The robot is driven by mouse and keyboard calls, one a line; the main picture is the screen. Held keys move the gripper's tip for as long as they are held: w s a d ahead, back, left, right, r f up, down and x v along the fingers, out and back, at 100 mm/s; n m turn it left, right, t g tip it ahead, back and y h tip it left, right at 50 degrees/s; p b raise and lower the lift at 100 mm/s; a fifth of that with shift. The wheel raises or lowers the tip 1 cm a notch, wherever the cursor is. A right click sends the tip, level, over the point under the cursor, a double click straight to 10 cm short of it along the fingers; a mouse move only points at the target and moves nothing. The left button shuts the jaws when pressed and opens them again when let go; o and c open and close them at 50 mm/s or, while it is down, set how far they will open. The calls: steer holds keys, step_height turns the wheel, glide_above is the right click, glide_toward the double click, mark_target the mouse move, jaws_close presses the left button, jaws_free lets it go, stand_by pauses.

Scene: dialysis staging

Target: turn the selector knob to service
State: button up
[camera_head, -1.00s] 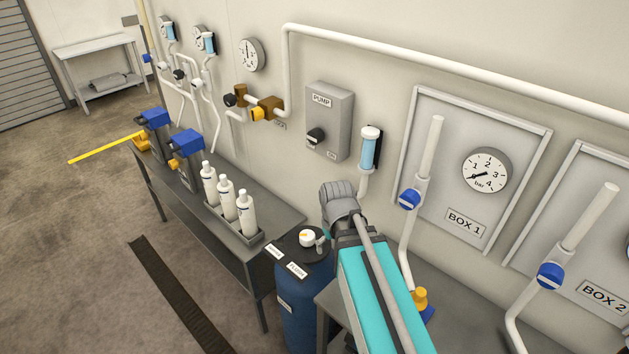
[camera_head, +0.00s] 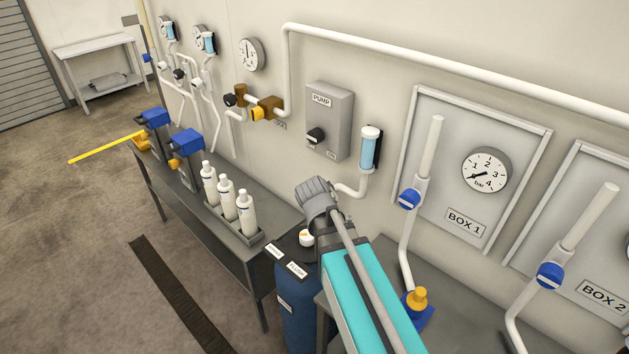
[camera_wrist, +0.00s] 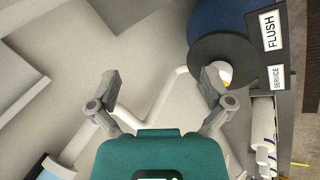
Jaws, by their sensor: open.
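The selector knob (camera_head: 306,237) is a white round knob with an orange mark, on the dark top of a blue tank (camera_head: 300,308). In the wrist view the knob (camera_wrist: 224,73) is at upper right, partly hidden by my right-hand finger. The service plate (camera_wrist: 278,78) and the flush plate (camera_wrist: 271,30) are beside the tank top there. My gripper (camera_wrist: 160,88) is open and empty, with the knob outside the gap, near the right-hand finger. Whether that finger touches the knob I cannot tell. My arm hides the fingers in the head view.
A bench with several white bottles (camera_head: 226,200) stands left of the tank. The pump box (camera_head: 329,121) and a blue-tinted cylinder (camera_head: 369,150) are on the wall behind. A yellow-and-blue fitting (camera_head: 418,303) sits on the table at right.

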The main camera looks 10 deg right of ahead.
steer(key=w+a+r+n+t+h, duration=0.1)
steer(key=w+a+r+t+h, duration=0.1)
steer(key=w+r, duration=0.3)
steer(key=w+a+r+n+t+h, duration=0.1)
steer(key=w+a+r+t+h, duration=0.1)
steer(key=w+r+t+h, duration=0.1)
steer(key=shift+w+a+r+h, duration=0.35)
steer(key=shift+w+r+h, duration=0.7)
steer(key=shift+w, duration=0.6)
steer(key=shift+f, duration=0.2)
steer(key=s+d+f+m+g+y, duration=0.1)
steer(key=s+f+g+y, duration=0.2)
steer(key=s+f+y, duration=0.2)
steer(key=s+d+f+m+g+y, duration=0.1)
steer(key=s+f+y, duration=0.5)
steer(key=s, duration=0.6)
steer(key=shift+s+d+f+m+g+y, duration=0.2)
steer(key=shift+d+m+g+y, duration=0.3)
steer(key=shift+g, duration=0.6)
steer(key=shift+w, duration=0.1)
